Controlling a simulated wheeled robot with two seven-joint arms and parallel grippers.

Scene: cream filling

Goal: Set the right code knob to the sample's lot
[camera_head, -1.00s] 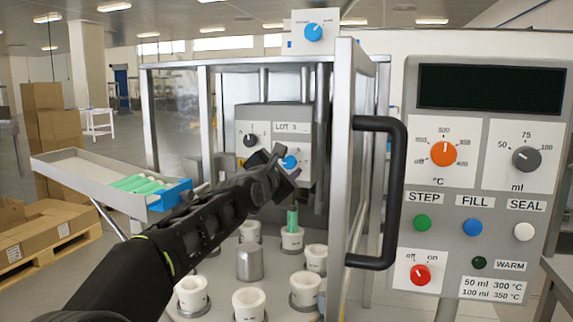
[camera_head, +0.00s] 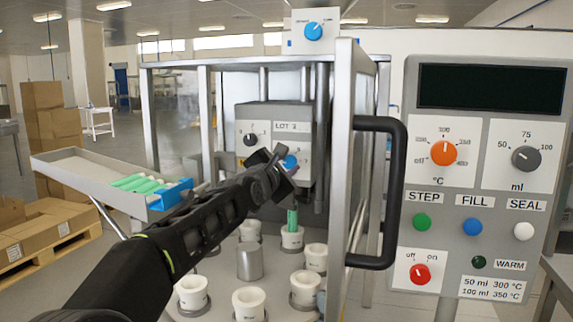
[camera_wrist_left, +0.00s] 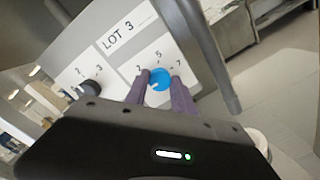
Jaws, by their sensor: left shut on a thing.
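The blue right code knob (camera_head: 290,161) is on a white plate on the grey coding unit inside the metal frame. In the left wrist view the blue knob (camera_wrist_left: 160,79) sits between the two fingers of my left gripper (camera_wrist_left: 160,88), which is shut on it. Numbers including 5 and 7 stand around it; a small pale mark shows on it, but its exact setting is unclear. The black left code knob (camera_head: 250,140) is beside it, and also shows in the wrist view (camera_wrist_left: 90,87). The lot label (camera_wrist_left: 125,37) reads "LOT 3". My right gripper is out of view.
A green tube (camera_head: 292,218) stands in a white cup (camera_head: 292,238) below the unit; several other white cups ring a grey cylinder (camera_head: 250,262). A black door handle (camera_head: 398,190) and a control panel (camera_head: 425,262) are on the right. A tray (camera_head: 75,165) of green-white tubes is left.

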